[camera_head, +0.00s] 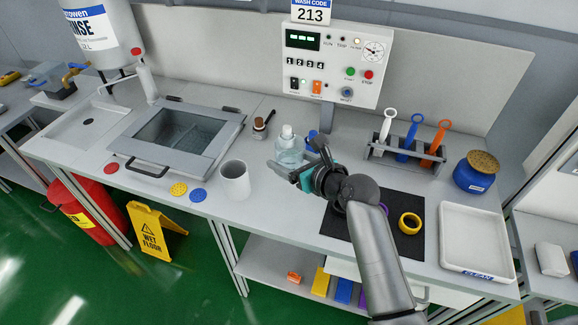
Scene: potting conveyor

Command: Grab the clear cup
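A clear, slightly bluish container (288,154) with a pale rounded top stands on the grey counter, left of the middle. I cannot tell whether the top is part of it or something behind it. My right gripper (296,156) reaches in from the lower right. Its fingers are spread, one toward the container's lower front and one at its right. They overlap its lower right in this view, and I cannot tell whether they touch it. My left gripper is not in view.
A grey cup (235,180) stands left of the gripper. A small brown-topped jar (259,128) is behind it. A black mat (402,238) with a yellow ring (410,223), a tool rack (402,155), a blue jar (476,175) and a white tray (477,275) are to the right.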

